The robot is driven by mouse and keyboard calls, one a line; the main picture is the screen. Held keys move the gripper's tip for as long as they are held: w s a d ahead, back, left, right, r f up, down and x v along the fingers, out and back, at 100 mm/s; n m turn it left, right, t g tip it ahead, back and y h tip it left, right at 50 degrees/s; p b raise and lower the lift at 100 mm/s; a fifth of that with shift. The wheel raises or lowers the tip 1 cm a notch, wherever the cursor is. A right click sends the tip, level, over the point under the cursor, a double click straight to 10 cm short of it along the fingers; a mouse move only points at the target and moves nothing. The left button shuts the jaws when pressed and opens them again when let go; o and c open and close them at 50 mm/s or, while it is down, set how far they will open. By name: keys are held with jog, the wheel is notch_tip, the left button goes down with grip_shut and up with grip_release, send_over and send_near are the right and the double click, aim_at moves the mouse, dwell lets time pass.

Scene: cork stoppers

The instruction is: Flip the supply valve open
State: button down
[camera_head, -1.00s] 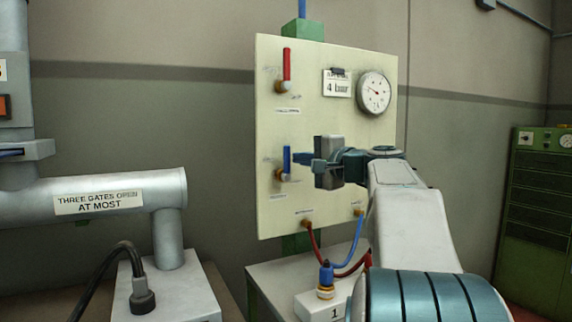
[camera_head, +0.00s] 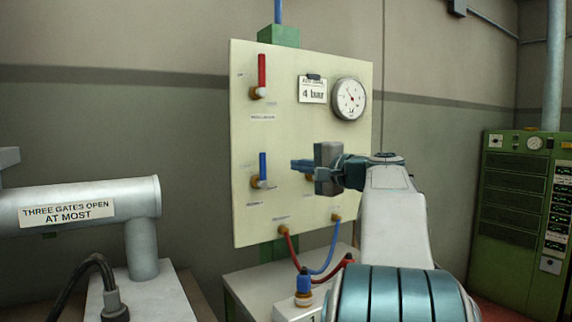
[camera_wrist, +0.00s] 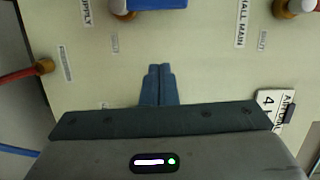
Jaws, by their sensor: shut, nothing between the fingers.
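The supply valve is on the cream panel (camera_head: 350,215), with a blue lever (camera_head: 263,165) pointing straight up from a brass body (camera_head: 257,183). In the wrist view its blue lever (camera_wrist: 160,3) is cut by the top edge, beside the SUPPLY label (camera_wrist: 88,12). A small SHUT mark (camera_wrist: 115,42) is near it. My gripper (camera_head: 294,165) is shut and empty, to the right of the blue lever with a visible gap. In the wrist view its closed fingertips (camera_wrist: 160,68) point at the panel. My gripper partly hides a brass fitting (camera_head: 309,177).
A red-levered valve (camera_head: 262,75) is higher on the panel, with a 4 bar card (camera_head: 313,90) and a gauge (camera_head: 350,99) to its right. Red (camera_head: 291,246) and blue (camera_head: 331,250) hoses hang below. A grey pipe (camera_head: 85,205) stands left; a green cabinet (camera_head: 505,215) stands right.

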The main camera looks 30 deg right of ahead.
jog(key=v, duration=0.8)
jog(key=shift+a, duration=0.25)
jog(key=s+a+f+n+g+p, duration=0.1)
jog(key=a+f+n+g+p, duration=0.1)
jog(key=a+f+g+p, duration=0.5)
jog(key=s+a+f+n+g+p, duration=0.2)
jog(key=a+f+n, duration=0.15)
jog(key=a, duration=0.85)
jog(key=s+a+f+n+g+h+p, duration=0.2)
jog(key=s+a+f+n+p, duration=0.1)
jog(key=s, duration=0.4)
jog(key=s+a+f+n+g+h+p, duration=0.3)
jog(key=s+a+f+n+p, duration=0.1)
jog(key=s+f, duration=0.4)
jog(key=shift+s+n+p, duration=0.2)
jog(key=shift+n+p, duration=0.55)
jog(key=shift+p, duration=0.05)
